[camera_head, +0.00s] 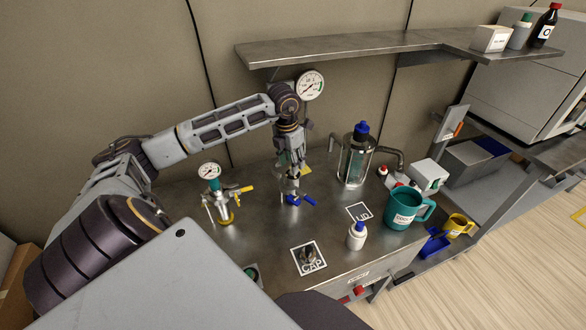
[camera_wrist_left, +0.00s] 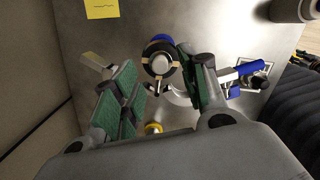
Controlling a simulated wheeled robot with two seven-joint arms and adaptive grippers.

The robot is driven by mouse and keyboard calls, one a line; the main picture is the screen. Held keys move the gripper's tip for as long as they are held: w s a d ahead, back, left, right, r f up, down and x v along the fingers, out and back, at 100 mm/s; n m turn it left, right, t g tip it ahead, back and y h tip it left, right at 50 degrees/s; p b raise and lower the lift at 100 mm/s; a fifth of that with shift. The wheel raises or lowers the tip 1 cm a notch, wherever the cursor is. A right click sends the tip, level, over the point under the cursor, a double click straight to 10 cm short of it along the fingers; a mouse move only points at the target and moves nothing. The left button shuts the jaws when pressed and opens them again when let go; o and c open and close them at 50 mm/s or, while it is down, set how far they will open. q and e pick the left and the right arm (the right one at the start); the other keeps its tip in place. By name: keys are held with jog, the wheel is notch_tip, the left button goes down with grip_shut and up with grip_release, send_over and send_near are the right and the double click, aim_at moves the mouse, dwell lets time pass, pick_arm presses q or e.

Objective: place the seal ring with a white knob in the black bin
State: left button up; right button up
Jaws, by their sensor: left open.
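My left gripper (camera_head: 290,160) points down over a glass fitting with a blue-handled valve (camera_head: 294,199) on the steel bench. In the left wrist view the green-padded fingers of the same gripper (camera_wrist_left: 157,72) are apart. Between them shows a dark round ring with tan marks and a pale centre (camera_wrist_left: 158,65), closer to the right finger. I cannot tell whether a finger touches it, nor whether it is the seal ring with a white knob. I see no thing that I can clearly name as the black bin. My right gripper is not in view.
A gauge stand with a yellow handle (camera_head: 226,195) stands left of the gripper. A glass vessel with a blue cap (camera_head: 356,155), a teal mug (camera_head: 406,209) and a white bottle (camera_head: 356,237) stand to the right. A shelf (camera_head: 370,48) overhangs the back. A CAP square (camera_head: 313,268) lies in front.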

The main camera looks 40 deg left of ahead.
pick_arm(q)
jog(key=shift+w+f, duration=0.15)
jog(key=shift+f, duration=0.75)
jog(key=shift+w+f, duration=0.1)
jog(key=shift+f, duration=0.3)
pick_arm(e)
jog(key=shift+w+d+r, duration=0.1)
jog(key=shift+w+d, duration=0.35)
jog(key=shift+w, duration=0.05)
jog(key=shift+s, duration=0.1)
pick_arm(q)
jog(key=shift+c, duration=0.7)
jog(key=c, duration=0.5)
grip_shut()
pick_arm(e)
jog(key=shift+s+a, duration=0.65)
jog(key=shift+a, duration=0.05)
